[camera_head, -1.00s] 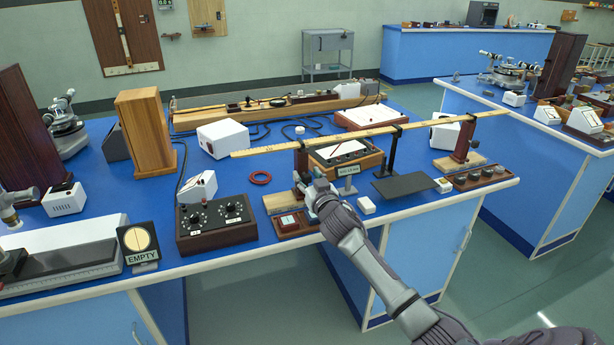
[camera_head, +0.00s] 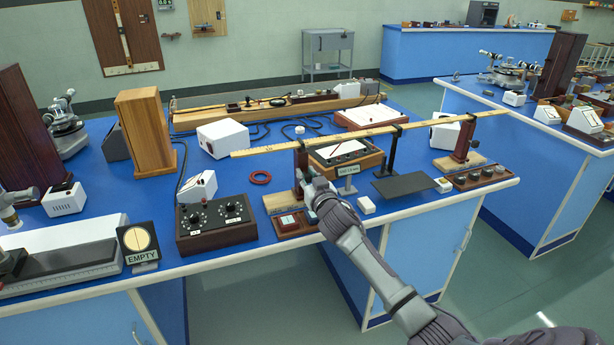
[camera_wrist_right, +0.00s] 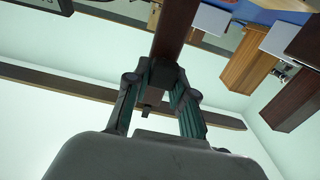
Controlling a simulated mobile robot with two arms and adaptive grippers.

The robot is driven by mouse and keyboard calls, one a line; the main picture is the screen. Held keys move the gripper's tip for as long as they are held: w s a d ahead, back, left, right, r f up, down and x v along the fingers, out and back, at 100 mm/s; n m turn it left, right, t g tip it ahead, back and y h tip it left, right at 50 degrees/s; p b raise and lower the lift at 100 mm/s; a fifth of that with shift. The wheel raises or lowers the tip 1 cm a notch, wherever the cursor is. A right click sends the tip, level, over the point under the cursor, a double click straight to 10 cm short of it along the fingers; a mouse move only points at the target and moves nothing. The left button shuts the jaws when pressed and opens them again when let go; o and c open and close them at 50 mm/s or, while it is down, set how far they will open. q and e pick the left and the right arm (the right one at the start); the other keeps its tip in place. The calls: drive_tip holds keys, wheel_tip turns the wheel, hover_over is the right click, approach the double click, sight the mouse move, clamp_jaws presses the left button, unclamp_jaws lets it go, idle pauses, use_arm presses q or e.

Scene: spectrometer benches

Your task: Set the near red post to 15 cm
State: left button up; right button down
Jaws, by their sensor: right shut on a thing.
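The near red post (camera_head: 301,160) is a dark red-brown upright on a pale wooden base (camera_head: 277,203) at the bench's front. A long yellow rule (camera_head: 350,137) runs across it to a second red post (camera_head: 463,140) at the right. My right gripper (camera_head: 309,190) is at the lower part of the near post. In the right wrist view, my right gripper (camera_wrist_right: 160,85) has its fingers shut on the red post (camera_wrist_right: 176,28). The fingertip contact is partly hidden in the head view. No scale reading is legible. My left gripper is not in view.
A boxed meter (camera_head: 345,155) and a black stand (camera_head: 393,150) stand under or beside the rule. A dark flat plate (camera_head: 405,186) lies right of my gripper. A two-knob box (camera_head: 215,222) and a red ring (camera_head: 260,177) are to the left.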

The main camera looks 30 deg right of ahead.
drive_tip(key=a, duration=0.2)
drive_tip(key=w+a, duration=0.1)
drive_tip(key=a, duration=0.1)
drive_tip(key=shift+a, duration=0.15)
drive_tip(key=c, duration=1.2)
unclamp_jaws()
drive_tip(key=shift+d, duration=0.3)
drive_tip(key=shift+o, duration=1.2)
drive_tip(key=shift+a, duration=0.1)
drive_tip(key=v, duration=1.2)
drive_tip(key=shift+s+f, duration=0.1)
